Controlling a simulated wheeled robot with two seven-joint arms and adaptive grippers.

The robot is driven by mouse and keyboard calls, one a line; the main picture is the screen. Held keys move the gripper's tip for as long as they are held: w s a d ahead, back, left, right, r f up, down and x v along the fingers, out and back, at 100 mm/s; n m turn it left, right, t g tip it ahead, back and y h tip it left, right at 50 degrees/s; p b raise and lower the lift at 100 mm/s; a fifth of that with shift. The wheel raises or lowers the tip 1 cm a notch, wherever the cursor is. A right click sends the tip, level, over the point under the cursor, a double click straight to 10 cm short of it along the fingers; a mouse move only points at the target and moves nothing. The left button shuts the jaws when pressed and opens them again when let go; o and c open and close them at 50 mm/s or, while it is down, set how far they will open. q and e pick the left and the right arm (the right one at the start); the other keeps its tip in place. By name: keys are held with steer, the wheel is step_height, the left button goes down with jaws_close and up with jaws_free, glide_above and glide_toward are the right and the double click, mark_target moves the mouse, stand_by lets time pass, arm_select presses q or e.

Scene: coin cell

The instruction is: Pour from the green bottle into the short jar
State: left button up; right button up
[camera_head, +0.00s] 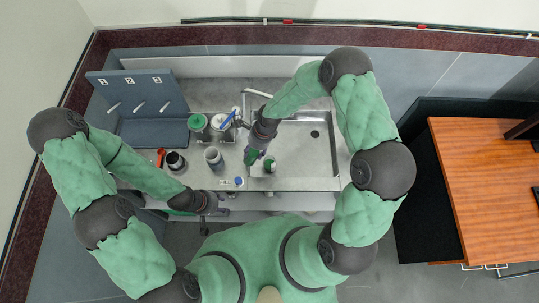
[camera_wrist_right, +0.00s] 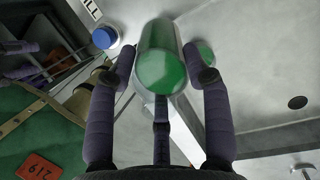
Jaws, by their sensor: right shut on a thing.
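The green bottle (camera_wrist_right: 160,65) is between the fingers of my right gripper (camera_wrist_right: 165,75), its round green end facing the right wrist camera. In the head view, my right gripper (camera_head: 256,156) is low over the front of the counter by the sink, with a green-topped item (camera_head: 270,164) beside it. A low dark jar (camera_head: 175,161) stands toward the left of the counter; it may be the short jar, but I cannot tell. My left gripper (camera_head: 212,203) is in front of the counter edge, away from the objects; its fingers are too small to read.
A grey cylinder (camera_head: 214,158) stands mid-counter, with a green-lidded container (camera_head: 198,123) and a pen-holding container (camera_head: 220,122) behind. A blue-capped item (camera_head: 239,181) is near the front edge; it also shows in the right wrist view (camera_wrist_right: 104,37). The sink (camera_head: 312,155) is at right.

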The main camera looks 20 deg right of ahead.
steer(key=shift+d+f+b, duration=0.15)
steer(key=shift+f+b, duration=0.25)
steer(key=shift+d+y, duration=0.1)
steer(key=shift+y, duration=0.2)
arm_select(q)
step_height(320, 180, down, 19)
steer(key=b, duration=1.7)
arm_select(e)
steer(key=d+y, duration=0.1)
steer(key=y, duration=0.1)
steer(key=d+f+y, duration=0.1)
steer(key=y, duration=0.1)
steer(key=shift+d, duration=0.2)
arm_select(q)
steer(key=shift+s+f+b, duration=0.15)
steer(key=shift+f+b, duration=0.05)
steer(key=shift+b, duration=0.15)
arm_select(e)
steer(key=shift+y, duration=0.3)
arm_select(q)
steer(key=shift+f, duration=0.1)
steer(key=shift+f+b, duration=0.2)
steer(key=shift+b, duration=0.1)
steer(key=shift+f+b, duration=0.45)
arm_select(e)
steer(key=shift+r+y, duration=0.15)
steer(key=shift+y, duration=0.15)
